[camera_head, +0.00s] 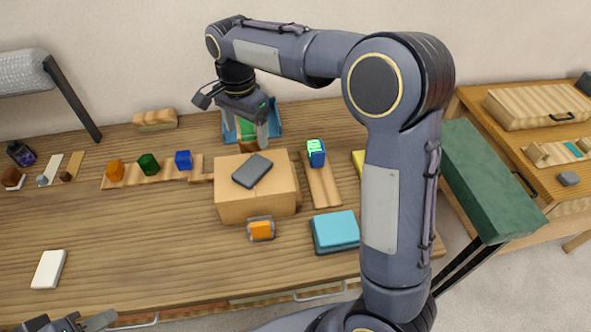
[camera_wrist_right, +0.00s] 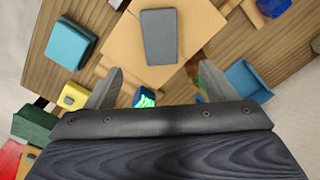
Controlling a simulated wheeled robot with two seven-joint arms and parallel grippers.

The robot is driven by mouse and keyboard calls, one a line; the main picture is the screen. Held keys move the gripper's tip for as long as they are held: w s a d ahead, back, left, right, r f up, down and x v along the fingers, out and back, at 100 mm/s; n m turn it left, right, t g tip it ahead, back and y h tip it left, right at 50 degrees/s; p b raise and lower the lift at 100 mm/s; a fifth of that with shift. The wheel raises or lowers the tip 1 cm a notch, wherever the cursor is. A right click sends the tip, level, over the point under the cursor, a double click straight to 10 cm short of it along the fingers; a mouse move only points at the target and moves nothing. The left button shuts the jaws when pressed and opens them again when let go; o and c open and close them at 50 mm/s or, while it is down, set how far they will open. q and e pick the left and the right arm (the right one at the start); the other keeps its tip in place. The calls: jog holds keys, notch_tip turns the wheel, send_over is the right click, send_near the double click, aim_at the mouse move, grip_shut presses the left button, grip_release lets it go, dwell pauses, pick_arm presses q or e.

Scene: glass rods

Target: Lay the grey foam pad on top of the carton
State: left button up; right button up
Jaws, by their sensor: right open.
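The grey foam pad (camera_head: 252,171) lies flat on top of the brown carton (camera_head: 240,208), near the middle of its top face. In the right wrist view the pad (camera_wrist_right: 160,37) lies on the carton (camera_wrist_right: 198,28) with bare cardboard on both sides. My right gripper (camera_head: 255,139) is behind the carton, above the table, pointing down. In the right wrist view my right gripper (camera_wrist_right: 158,72) has its fingers spread with nothing held, apart from the pad. My left gripper (camera_head: 75,323) is at the bottom left edge, partly cut off; its jaw opening is unclear.
A blue tray (camera_head: 275,118) is behind the right gripper. A blue-green box (camera_head: 316,152) stands right of the carton, an orange item (camera_head: 261,229) in front, and a teal stack (camera_head: 336,231) front right. Coloured blocks stand on a wooden strip at left. The left front table is mostly clear.

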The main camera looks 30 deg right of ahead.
jog(key=s+d+r+n+t+y, duration=0.1)
jog(key=s+d+r+n+y, duration=0.2)
jog(key=s, duration=0.4)
jog(key=s+d+r+n+t, duration=0.1)
jog(key=s+d+n, duration=0.1)
jog(key=s+d, duration=0.35)
jog(key=s+a+f+n+t, duration=0.1)
jog(key=s+f+n, duration=0.1)
jog(key=s, duration=0.5)
jog(key=s+a+f+n+t, duration=0.1)
jog(key=s+f+n+t, duration=0.1)
jog(key=s, duration=0.6)
jog(key=shift+s+a+f+n+t+y, duration=0.2)
jog(key=shift+a+f+n+t+y, duration=0.15)
jog(key=shift+f+n, duration=0.5)
